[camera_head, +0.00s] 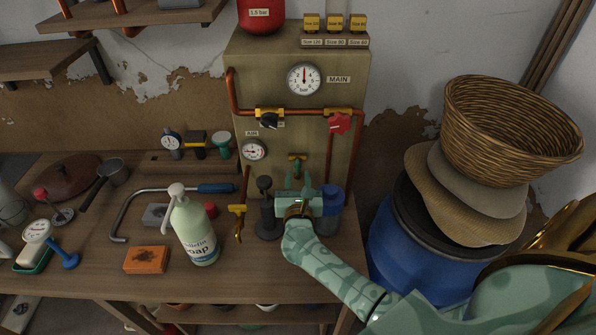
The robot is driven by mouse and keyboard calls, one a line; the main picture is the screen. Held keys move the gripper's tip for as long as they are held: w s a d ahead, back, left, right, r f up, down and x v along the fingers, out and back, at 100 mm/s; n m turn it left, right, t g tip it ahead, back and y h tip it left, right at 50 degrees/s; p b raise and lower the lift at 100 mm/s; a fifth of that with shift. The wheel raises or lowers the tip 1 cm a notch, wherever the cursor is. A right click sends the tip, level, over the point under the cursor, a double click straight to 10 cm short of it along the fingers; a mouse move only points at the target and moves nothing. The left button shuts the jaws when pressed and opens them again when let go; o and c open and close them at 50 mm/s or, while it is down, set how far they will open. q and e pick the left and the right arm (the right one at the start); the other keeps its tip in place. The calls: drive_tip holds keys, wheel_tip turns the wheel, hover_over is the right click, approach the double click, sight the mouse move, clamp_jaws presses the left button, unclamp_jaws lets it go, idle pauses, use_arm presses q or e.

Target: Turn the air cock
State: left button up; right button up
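The grey panel (350,60) carries an "AIR" label (251,133) above a small gauge (254,150). A brass cock with a T-shaped handle (297,157) sits to the right of that gauge. Another brass cock (238,212) is on the copper pipe at the panel's lower left, its handle hanging down. No label shows which is the air cock. My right gripper (297,181) is in front of the lower panel, just below the T-handled cock, fingers pointing at the panel. It looks open, with nothing seen between the fingers. My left gripper is out of view.
A black-handled valve (268,120) and a red-handled valve (339,123) sit under the main gauge (304,79). A soap bottle (195,232), dark stand (266,215) and blue cup (330,215) stand near my gripper. A blue barrel (400,255) is at right.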

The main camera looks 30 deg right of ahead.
sight(298, 165)
drive_tip(key=shift+x, duration=1.4)
clamp_jaws()
